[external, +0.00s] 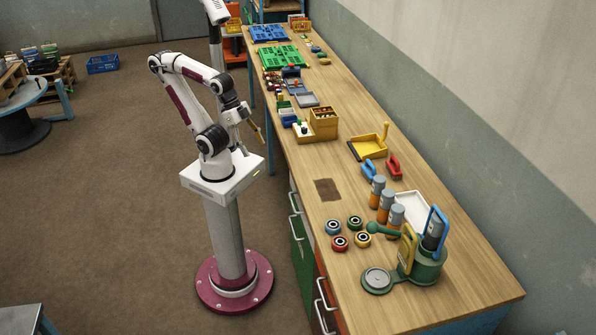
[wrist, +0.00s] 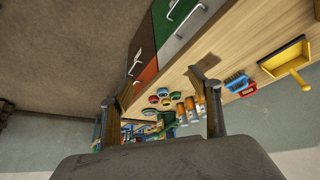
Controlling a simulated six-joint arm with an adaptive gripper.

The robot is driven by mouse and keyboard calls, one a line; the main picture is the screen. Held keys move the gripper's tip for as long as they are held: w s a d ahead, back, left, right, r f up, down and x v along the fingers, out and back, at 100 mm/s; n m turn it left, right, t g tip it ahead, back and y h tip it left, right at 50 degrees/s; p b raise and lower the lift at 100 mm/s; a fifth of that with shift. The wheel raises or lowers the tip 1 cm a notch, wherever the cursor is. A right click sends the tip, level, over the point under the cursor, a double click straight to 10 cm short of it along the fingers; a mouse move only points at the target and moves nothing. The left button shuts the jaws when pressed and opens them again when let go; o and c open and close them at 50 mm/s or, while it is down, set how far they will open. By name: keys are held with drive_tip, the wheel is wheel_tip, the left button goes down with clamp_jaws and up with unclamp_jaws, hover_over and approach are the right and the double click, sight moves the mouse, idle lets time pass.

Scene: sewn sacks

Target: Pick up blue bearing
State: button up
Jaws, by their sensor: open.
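The blue bearing (external: 333,227) lies flat on the wooden workbench, at the left of a cluster near the bench's front edge. A green bearing (external: 355,222), a red bearing (external: 340,243) and a yellow bearing (external: 363,240) lie close around it. In the wrist view the blue bearing (wrist: 163,91) is small and distant, between my two fingers. My gripper (external: 257,131) is open and empty, held beside the bench's front edge. It is well away from the bearings. Its spread fingers also frame the wrist view (wrist: 158,90).
A green press-like device (external: 427,270) with a round plate stands right of the bearings. Several orange-grey cylinders (external: 387,204) stand behind them. A yellow dustpan (external: 368,147) and a wooden box (external: 323,122) lie farther along. The bench around a brown patch (external: 327,190) is clear.

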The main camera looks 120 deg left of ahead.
drive_tip(key=t, duration=0.8)
hover_over(321, 224)
drive_tip(key=s, duration=0.2)
drive_tip(key=f, duration=1.4)
drive_tip(key=shift+a+f, duration=0.2)
drive_tip(key=shift+f, duration=0.15)
drive_tip(key=shift+w+d+f+t, duration=0.15)
drive_tip(key=shift+f+t, duration=0.15)
drive_tip(key=shift+f, duration=0.4)
drive_tip(key=shift+w+a+f+t, duration=0.1)
drive_tip(key=shift+f+t, duration=0.2)
drive_tip(key=shift+f, duration=0.4)
drive_tip(key=shift+s+d+f+t, duration=0.1)
drive_tip(key=shift+f+t, duration=0.1)
drive_tip(key=shift+f, duration=0.3)
drive_tip(key=shift+s+d+f+t, duration=0.1)
drive_tip(key=shift+f+t, duration=0.1)
drive_tip(key=shift+f, duration=0.25)
drive_tip(key=shift+s+f+t, duration=0.3)
drive_tip(key=shift+f, duration=0.1)
drive_tip(key=shift+w, duration=0.1)
drive_tip(key=shift+w+f, duration=0.2)
drive_tip(key=shift+w, duration=1)
